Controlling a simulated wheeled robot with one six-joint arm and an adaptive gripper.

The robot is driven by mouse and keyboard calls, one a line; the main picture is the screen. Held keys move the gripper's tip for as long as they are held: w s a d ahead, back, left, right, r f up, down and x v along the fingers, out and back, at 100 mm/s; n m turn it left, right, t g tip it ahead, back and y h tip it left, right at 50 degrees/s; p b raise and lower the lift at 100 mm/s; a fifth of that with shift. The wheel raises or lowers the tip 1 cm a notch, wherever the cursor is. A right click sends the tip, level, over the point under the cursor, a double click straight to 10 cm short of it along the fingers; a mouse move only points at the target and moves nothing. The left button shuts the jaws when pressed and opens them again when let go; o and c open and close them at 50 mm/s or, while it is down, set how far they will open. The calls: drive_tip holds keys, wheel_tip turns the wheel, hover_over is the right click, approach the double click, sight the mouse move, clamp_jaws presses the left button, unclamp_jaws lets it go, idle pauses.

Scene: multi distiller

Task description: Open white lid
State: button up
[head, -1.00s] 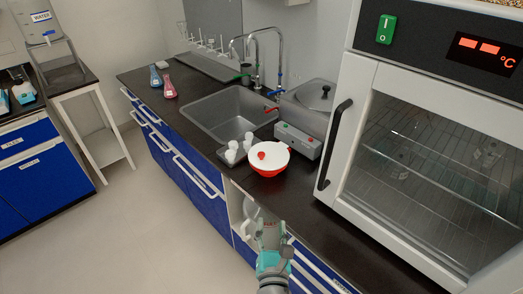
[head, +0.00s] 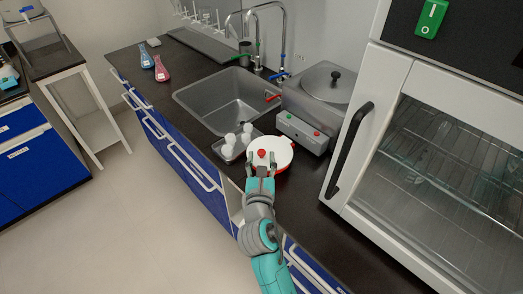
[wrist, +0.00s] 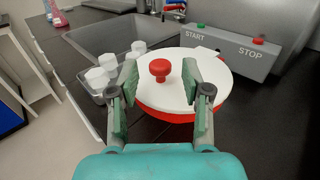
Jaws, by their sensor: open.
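The white lid (wrist: 175,92) with a round red knob (wrist: 160,69) sits on a red pot (wrist: 164,115) on the dark counter. In the head view the lid (head: 280,146) and its knob (head: 262,154) show just beyond my gripper. My gripper (wrist: 159,74) is open, with one finger on each side of the knob in the wrist view. The fingers appear apart from the knob, and nothing is held. The fingers and palm hide part of the near side of the lid and pot.
A tray with several white containers (head: 229,146) stands close left of the pot. A heater box (head: 303,131) with start and stop buttons is behind right. The sink (head: 225,98) lies behind, and the oven door handle (head: 347,150) juts out at right.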

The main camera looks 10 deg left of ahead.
sight(261, 155)
drive_tip(key=shift+w+a, duration=0.2)
drive_tip(key=shift+w, duration=1.45)
clamp_jaws()
